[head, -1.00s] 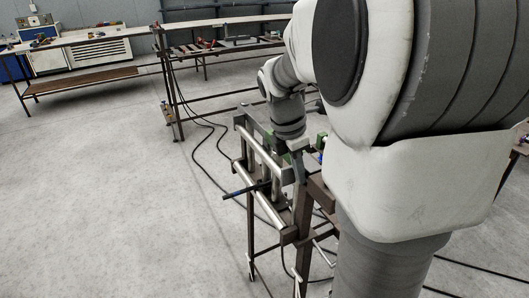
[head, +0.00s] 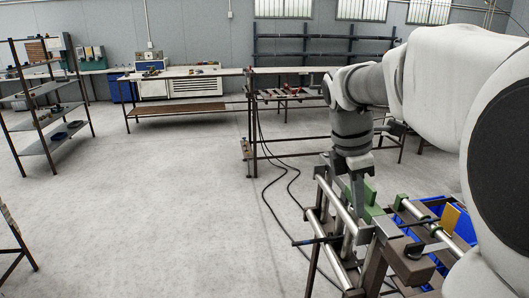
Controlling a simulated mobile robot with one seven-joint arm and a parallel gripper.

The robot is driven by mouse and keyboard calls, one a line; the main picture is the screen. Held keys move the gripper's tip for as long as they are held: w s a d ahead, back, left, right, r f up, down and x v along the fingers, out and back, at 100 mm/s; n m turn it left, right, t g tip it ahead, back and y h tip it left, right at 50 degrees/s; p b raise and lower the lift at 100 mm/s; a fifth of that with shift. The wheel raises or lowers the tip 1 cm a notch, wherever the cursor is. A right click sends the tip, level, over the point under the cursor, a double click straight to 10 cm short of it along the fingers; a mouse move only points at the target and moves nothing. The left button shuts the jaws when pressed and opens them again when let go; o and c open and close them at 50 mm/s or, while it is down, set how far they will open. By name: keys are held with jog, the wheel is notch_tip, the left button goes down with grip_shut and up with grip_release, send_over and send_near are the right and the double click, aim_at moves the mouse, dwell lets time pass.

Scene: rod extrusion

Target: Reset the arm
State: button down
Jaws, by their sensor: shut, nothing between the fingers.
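My arm fills the right side of the head view and reaches out over a metal frame stand (head: 349,232) with steel rollers and bars. My gripper (head: 357,205) hangs from the wrist, pointing down, close to the stand's upper bar and a green block (head: 372,204). Its fingers are shut, with nothing seen between them. Whether the fingertips touch the stand cannot be told.
Blue bins (head: 440,215) sit at the machine's right. Black cables (head: 278,190) lie on the floor left of the stand. A shelf rack (head: 48,100) stands at left, with benches (head: 190,74) along the back. The middle floor is clear.

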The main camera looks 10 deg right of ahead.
jog(key=s+a+f+m+t+y, duration=0.2)
jog(key=s+a+m+t, duration=0.3)
jog(key=s+a+m, duration=0.6)
jog(key=s+f+m, duration=0.1)
jog(key=s+m, duration=0.1)
jog(key=m, duration=0.4)
jog(key=shift+s+f+t+y, duration=0.15)
jog(key=shift+s+t+y, duration=0.2)
jog(key=shift+t+y, duration=0.05)
